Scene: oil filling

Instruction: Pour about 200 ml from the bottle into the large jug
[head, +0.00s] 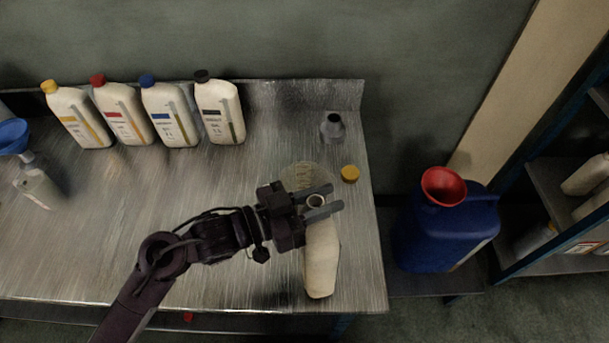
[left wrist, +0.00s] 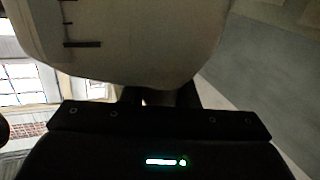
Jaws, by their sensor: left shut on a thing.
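My left gripper (head: 322,201) is shut on a cream-white bottle (head: 321,262), with its fingers at the bottle's neck. The bottle's mouth shows open, without a cap. Its base is toward the front edge of the bench; I cannot tell whether it touches the bench. In the left wrist view the pale bottle (left wrist: 130,40) fills the top, with black marks on its side, and hides most of the fingers. A big blue jug (head: 440,237) with a red funnel (head: 443,187) in its top stands right of the bench. My right gripper is not in view.
Several capped white bottles (head: 170,113) stand along the back of the metal bench (head: 240,190). A yellow cap (head: 349,173), a small grey container (head: 332,127) and a pale round patch (head: 303,175) are near the bench's right end. A blue funnel (head: 13,137) is at far left. A shelf (head: 560,190) stands at right.

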